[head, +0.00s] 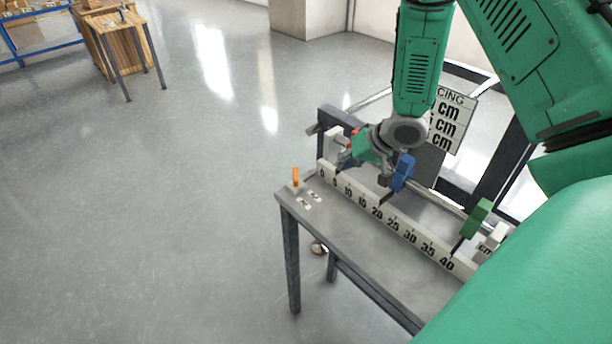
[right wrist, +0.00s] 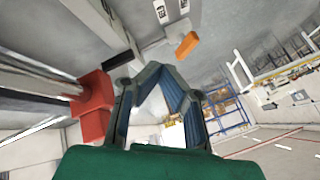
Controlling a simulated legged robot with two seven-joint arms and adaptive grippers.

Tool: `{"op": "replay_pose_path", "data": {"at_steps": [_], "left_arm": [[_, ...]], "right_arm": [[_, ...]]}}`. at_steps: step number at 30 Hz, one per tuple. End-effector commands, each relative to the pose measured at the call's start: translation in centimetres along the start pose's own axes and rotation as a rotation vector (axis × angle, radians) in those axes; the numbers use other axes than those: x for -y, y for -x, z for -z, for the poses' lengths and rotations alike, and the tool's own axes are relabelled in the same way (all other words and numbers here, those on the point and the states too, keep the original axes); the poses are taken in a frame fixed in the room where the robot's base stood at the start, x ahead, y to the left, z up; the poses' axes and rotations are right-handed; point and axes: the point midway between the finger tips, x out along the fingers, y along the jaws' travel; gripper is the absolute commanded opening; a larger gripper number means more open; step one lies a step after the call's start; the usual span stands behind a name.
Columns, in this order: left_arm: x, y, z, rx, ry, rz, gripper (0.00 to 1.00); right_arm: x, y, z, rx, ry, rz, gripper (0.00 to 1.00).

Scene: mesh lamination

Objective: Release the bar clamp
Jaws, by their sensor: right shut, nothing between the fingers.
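A grey rail runs behind a numbered white ruler (head: 390,222) on the bench. A blue block (head: 403,173) and a green block (head: 477,218) sit along it, and a red block is mostly hidden by my arm. The red block shows in the right wrist view (right wrist: 93,106), just left of my fingers. My right gripper (head: 344,158) is at the ruler's low-number end, beside the red block. Its fingers (right wrist: 168,72) meet at the tips with nothing between them. I cannot tell whether they touch the red block. My left gripper is not in view.
An orange piece (head: 295,178) stands on the bench's near-left corner, beside small printed labels (head: 309,199). A sign with cm values (head: 449,118) stands behind the rail. The floor left of the bench is clear. A wooden table (head: 124,42) is far off.

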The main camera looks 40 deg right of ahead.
Motion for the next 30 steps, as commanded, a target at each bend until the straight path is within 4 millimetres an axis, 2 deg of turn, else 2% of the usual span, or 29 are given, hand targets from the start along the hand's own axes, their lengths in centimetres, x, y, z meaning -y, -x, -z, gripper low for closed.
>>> {"op": "replay_pose_path", "data": {"at_steps": [5, 8, 22, 24, 30], "left_arm": [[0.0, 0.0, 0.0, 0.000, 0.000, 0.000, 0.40], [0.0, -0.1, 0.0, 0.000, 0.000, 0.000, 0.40], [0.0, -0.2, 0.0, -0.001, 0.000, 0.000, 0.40], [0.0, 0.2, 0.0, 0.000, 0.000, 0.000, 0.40], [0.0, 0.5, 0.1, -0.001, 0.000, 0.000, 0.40]], "right_arm": [[0.0, -0.3, 0.0, 0.000, 0.000, 0.002, 0.00], [0.1, -1.1, -0.1, 0.001, 0.003, 0.002, 0.00], [0.1, -10.4, -0.2, 0.002, 0.002, 0.002, 0.00], [1.6, -10.7, 0.0, 0.000, 0.005, 0.004, 0.00], [3.4, -11.6, -0.1, 0.000, 0.001, 0.003, 0.00]]}}
